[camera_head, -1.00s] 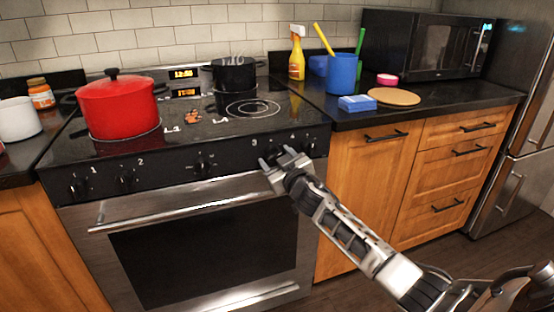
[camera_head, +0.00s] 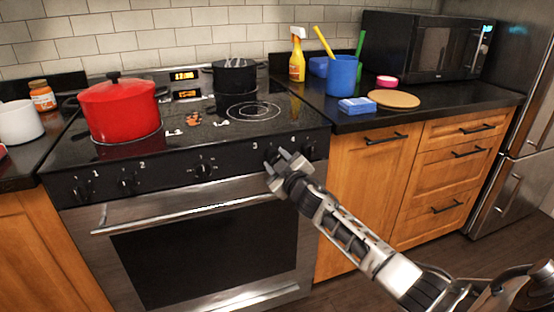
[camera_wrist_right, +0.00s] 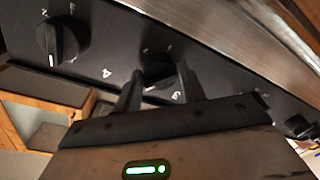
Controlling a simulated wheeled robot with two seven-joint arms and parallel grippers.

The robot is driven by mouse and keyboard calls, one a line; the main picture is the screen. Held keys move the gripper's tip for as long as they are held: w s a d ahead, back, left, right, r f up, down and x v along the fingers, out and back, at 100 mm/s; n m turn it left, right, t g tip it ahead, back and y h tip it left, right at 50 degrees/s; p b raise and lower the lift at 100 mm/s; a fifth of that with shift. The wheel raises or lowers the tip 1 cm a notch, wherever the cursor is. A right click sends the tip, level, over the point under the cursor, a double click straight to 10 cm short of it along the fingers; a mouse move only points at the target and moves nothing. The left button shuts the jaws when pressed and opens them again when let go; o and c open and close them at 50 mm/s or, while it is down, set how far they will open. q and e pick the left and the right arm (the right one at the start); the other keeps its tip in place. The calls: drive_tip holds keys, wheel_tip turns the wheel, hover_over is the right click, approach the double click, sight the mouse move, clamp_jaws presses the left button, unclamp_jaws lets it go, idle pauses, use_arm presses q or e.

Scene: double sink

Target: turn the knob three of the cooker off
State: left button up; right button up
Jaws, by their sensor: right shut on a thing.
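Knob three (camera_wrist_right: 158,72) is a black knob on the cooker's front panel, by the printed 3. In the wrist view it sits between the two dark fingers of my right gripper (camera_wrist_right: 159,80), which is shut on it and hides part of it. In the head view my right gripper (camera_head: 277,157) reaches the panel between the printed 3 and 4 and covers most of the knob. The cooker (camera_head: 150,162) has a black glass top and a steel oven door. My left gripper is not in view.
Knob four (camera_head: 308,150) is close to the right of my gripper. The oven door handle (camera_head: 180,198) runs below. Further left are the oven knob (camera_head: 204,169) and two more knobs. A red pot (camera_head: 118,110) and a black pot (camera_head: 234,76) stand on top.

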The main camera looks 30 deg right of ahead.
drive_tip(key=n, duration=0.1)
drive_tip(key=n+p, duration=0.1)
drive_tip(key=n, duration=0.1)
drive_tip(key=shift+d+r+n, duration=0.15)
drive_tip(key=shift+r+n, duration=0.05)
drive_tip(key=shift+n, duration=0.1)
drive_tip(key=n, duration=0.2)
drive_tip(key=shift+n+g+p, duration=0.3)
drive_tip(key=shift+n+p, duration=0.05)
drive_tip(key=shift+n, duration=0.05)
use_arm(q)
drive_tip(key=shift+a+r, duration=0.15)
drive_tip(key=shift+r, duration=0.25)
use_arm(e)
drive_tip(key=shift+n+h, duration=0.3)
drive_tip(key=shift+n, duration=0.3)
drive_tip(key=o, duration=0.9)
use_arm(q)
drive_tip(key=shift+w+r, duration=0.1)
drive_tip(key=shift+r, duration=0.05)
use_arm(e)
drive_tip(key=shift+o, duration=0.2)
